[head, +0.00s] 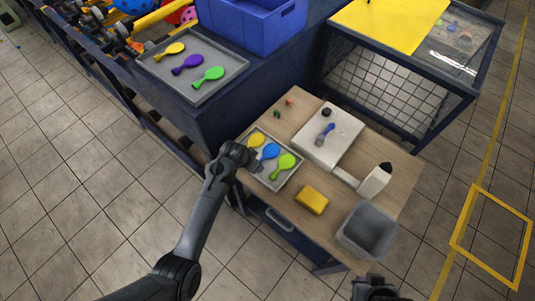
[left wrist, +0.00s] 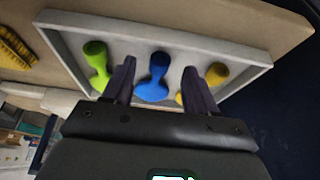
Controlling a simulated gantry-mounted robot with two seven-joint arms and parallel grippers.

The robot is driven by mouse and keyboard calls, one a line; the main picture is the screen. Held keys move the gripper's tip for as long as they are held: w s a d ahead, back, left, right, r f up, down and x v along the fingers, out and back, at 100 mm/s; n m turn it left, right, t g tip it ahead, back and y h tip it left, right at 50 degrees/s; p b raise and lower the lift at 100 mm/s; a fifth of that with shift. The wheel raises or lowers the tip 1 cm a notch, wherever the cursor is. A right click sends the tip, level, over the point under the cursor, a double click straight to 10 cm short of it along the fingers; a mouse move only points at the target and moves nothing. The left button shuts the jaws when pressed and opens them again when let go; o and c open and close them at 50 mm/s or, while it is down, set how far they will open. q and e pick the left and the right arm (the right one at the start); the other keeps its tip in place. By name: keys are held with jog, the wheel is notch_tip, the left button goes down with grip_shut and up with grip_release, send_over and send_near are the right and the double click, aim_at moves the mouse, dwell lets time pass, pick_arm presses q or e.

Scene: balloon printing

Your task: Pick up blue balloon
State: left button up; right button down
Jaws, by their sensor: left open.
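The blue balloon (head: 270,151) lies in a light grey tray (head: 283,179) on the wooden table, between a yellow balloon (head: 256,140) and a green balloon (head: 284,161). My left gripper (head: 252,162) is over the tray's left side, close to the balloons. In the left wrist view its open fingers (left wrist: 156,82) stand either side of the blue balloon (left wrist: 155,76), with a gap on each side. The green balloon (left wrist: 97,62) and yellow balloon (left wrist: 216,75) lie outside the fingers. My right gripper (head: 376,289) is at the bottom edge; its fingers are not clear.
A yellow sponge-like block (head: 312,199), a grey bin (head: 366,231) and a white printing device (head: 329,135) stand on the table (head: 290,213). A second tray (head: 226,82) with yellow, purple and green balloons and a blue crate (head: 262,27) are on the dark bench behind.

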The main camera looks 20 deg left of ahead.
pick_arm(q)
jog(key=shift+x, duration=1.05)
jog(key=c, duration=0.9)
